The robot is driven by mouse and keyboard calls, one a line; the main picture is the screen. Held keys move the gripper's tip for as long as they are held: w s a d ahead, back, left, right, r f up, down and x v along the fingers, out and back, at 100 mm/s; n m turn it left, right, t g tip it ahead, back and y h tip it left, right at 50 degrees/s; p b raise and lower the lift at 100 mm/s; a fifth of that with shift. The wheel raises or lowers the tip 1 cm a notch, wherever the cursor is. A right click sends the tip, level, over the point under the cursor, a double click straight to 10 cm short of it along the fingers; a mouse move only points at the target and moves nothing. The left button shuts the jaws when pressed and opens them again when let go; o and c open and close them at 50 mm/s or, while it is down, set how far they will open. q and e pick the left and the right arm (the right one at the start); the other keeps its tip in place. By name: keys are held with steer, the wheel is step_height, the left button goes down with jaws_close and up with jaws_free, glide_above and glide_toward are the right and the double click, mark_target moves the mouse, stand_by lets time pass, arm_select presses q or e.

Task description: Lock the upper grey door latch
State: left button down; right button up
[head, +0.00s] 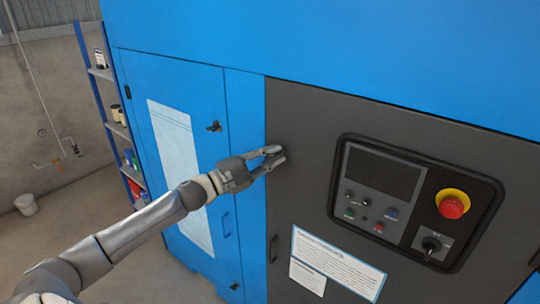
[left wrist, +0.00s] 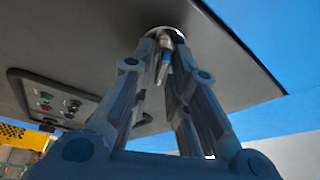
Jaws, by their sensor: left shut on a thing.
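The grey door (head: 310,120) fills the front of the blue cabinet, right of a blue door. My left gripper (head: 277,158) is at the upper left part of this door, close to its left edge, and covers most of the upper latch there. In the left wrist view, my left gripper (left wrist: 166,55) has its fingertips close together around the upper grey door latch (left wrist: 166,42), a small metal piece on the dark panel. The gripper is shut on this latch. The latch's exact angle is hard to tell. My right gripper is not in view.
A control panel (head: 352,220) with a screen, buttons and a red emergency stop (head: 453,204) is on the grey door, right of the gripper. The blue door (head: 150,90) has a black latch (head: 214,127). A shelf (head: 100,73) stands far left; open floor lies lower left.

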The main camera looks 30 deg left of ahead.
arm_select(q)
steer(key=m+g, duration=0.1)
steer(key=m, duration=0.2)
steer(key=shift+p, duration=0.4)
steer(key=shift+f+m+g, duration=0.1)
steer(key=shift+m+g, duration=0.5)
steer(key=shift+m, duration=0.4)
steer(key=shift+p, duration=0.3)
steer(key=c, duration=1.6)
jaws_free()
steer(key=v, duration=1.2)
